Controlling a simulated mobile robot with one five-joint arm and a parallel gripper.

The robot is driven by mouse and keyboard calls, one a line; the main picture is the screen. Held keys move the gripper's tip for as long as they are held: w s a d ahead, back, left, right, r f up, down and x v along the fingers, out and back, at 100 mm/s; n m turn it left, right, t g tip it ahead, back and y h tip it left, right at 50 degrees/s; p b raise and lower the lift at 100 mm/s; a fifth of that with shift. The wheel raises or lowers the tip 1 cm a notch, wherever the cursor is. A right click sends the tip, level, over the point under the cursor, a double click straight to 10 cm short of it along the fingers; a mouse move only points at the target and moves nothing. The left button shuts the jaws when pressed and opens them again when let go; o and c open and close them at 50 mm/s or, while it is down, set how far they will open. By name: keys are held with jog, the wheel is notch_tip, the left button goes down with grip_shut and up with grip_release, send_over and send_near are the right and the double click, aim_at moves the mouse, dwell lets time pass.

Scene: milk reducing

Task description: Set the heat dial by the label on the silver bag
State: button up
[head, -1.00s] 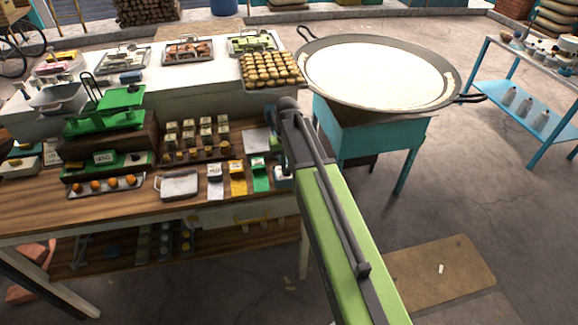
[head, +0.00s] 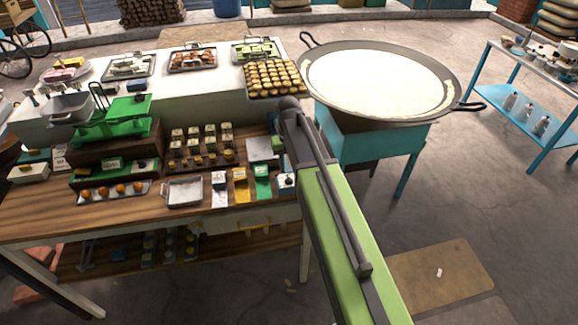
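A silver-white bag (head: 220,190) stands near the front edge of the wooden worktable, left of a yellow bag (head: 241,187) and a green bag (head: 263,184). Any writing on their labels is too small to read. A small pale-blue box with a dark knob (head: 287,181) sits right of the green bag, close beside my arm; it may be the heat dial, but its setting cannot be read. My green arm rises from the bottom right to a dark joint above the table's right end. My gripper cannot be made out.
A wide pan (head: 380,82) of pale liquid rests on a teal stand (head: 370,142) right of my arm. The wooden table (head: 60,208) holds a green scale (head: 115,130), a small metal tray (head: 184,192) and several small blocks. A blue shelf (head: 525,115) stands far right. Open floor lies between.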

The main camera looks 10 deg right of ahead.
notch_tip(320, 180, up, 13)
jog(key=p, duration=1.1)
jog(key=shift+f, duration=0.15)
jog(key=b, duration=0.8)
send_over(290, 180)
notch_tip(290, 180, down, 8)
jog(key=s+f+b, duration=1.2)
jog(key=s, duration=0.1)
jog(key=shift+s+d+f, duration=0.2)
jog(key=shift+s, duration=0.05)
